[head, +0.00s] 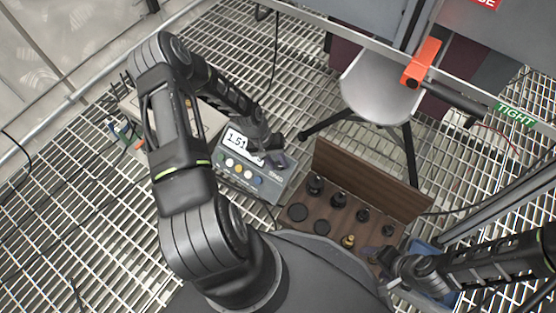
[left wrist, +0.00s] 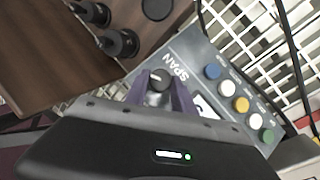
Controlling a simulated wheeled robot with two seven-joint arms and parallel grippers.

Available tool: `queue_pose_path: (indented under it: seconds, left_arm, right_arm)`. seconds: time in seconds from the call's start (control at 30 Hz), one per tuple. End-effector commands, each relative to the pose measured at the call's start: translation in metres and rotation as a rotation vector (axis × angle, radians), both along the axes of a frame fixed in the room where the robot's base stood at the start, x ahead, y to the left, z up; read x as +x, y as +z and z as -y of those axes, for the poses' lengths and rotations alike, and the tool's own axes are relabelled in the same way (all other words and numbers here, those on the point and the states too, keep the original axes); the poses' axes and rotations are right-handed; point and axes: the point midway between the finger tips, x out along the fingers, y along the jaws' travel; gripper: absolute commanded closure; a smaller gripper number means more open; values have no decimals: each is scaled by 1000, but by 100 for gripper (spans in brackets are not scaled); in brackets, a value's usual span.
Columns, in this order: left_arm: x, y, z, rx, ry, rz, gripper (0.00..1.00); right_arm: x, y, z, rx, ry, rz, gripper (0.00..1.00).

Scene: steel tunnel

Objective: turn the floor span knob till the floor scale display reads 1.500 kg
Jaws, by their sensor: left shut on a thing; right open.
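The grey floor scale box (head: 262,184) sits on the grating in the head view. Its white display (head: 236,139) shows digits starting 1.51; my left arm hides the rest. In the left wrist view the span knob (left wrist: 157,77), dark with a white mark on top, stands near the SPAN label. My left gripper (head: 281,160) is shut on the knob, one purple finger on each side. The knob is hidden by the gripper in the head view. My right gripper (head: 393,264) is open and apart from the scale, at the lower right.
A brown wooden weight rack (head: 365,184) with several dark weights and a small brass one (head: 348,241) stands right of the scale. A round grey stool (head: 381,86) is behind it. Coloured buttons (left wrist: 240,104) line the scale panel. An orange-handled lever (head: 421,63) is at the upper right.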

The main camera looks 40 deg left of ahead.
Motion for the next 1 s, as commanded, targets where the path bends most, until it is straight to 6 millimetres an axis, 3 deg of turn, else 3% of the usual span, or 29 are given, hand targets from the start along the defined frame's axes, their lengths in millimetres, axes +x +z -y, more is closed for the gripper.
queue_pose_path:
  seconds: [0.4, 0.97, 1.0]
  left_arm:
    - [-2, -1, -3, -147, 211, 3, 100]
    - [-2, -1, -2, -170, 242, 4, 100]
    - [-2, -1, -2, -169, 242, 3, 66]
  right_arm:
    - [-1, 4, 0, 1, 1, -3, 29]
    - [-1, 4, 0, 1, 1, -3, 29]
    - [-1, 4, 0, 1, 1, -3, 29]
